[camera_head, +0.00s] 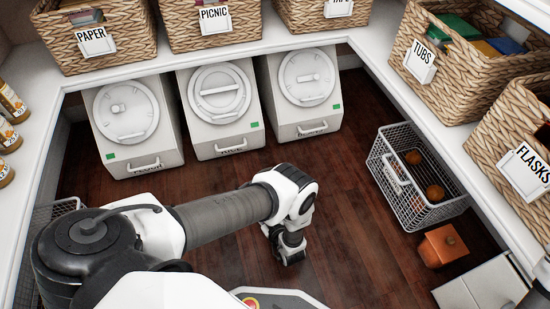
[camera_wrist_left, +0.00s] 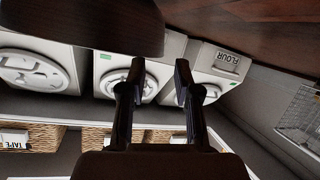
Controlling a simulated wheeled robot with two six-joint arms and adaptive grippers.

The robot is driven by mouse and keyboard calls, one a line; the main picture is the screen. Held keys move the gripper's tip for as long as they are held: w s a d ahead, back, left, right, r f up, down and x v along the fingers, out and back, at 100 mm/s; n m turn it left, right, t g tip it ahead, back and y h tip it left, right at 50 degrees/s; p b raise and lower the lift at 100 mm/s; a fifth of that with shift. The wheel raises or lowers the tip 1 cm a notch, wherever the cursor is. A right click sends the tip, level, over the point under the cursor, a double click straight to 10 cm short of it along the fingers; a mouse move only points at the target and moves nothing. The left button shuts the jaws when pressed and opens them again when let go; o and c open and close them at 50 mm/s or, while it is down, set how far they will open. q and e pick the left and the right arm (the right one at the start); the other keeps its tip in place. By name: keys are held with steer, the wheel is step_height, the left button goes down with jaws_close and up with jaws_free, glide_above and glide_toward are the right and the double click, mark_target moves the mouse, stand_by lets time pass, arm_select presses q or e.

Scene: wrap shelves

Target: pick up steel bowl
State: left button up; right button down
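I cannot make out a steel bowl in either view. My left arm comes in from the left in the head view and ends in my left gripper (camera_head: 291,256), low over the dark wood floor in front of the bins. In the left wrist view its two dark fingers (camera_wrist_left: 160,83) stand apart with nothing between them. A dark brown rounded shape (camera_wrist_left: 85,25) fills the upper left of the wrist view, and I cannot tell what it is. My arm hides part of the floor. My right gripper is not in view.
White bins, among them the flour bin (camera_head: 136,128) and rice bin (camera_head: 219,110), line the back. A wire basket (camera_head: 417,180) with round orange-brown items and an orange pot (camera_head: 442,246) stand right. Wicker baskets (camera_head: 100,40) line the shelf. The floor (camera_head: 350,220) between is clear.

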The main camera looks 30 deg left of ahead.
arm_select(q)
steer(key=b+x, duration=0.2)
steer(key=x, duration=0.4)
steer(key=shift+w+a+f+b, duration=0.1)
steer(key=shift+a+f+b, duration=0.05)
steer(key=shift+a+b, duration=0.2)
steer(key=shift+w+a, duration=0.15)
steer(key=shift+a, duration=0.1)
jaws_close()
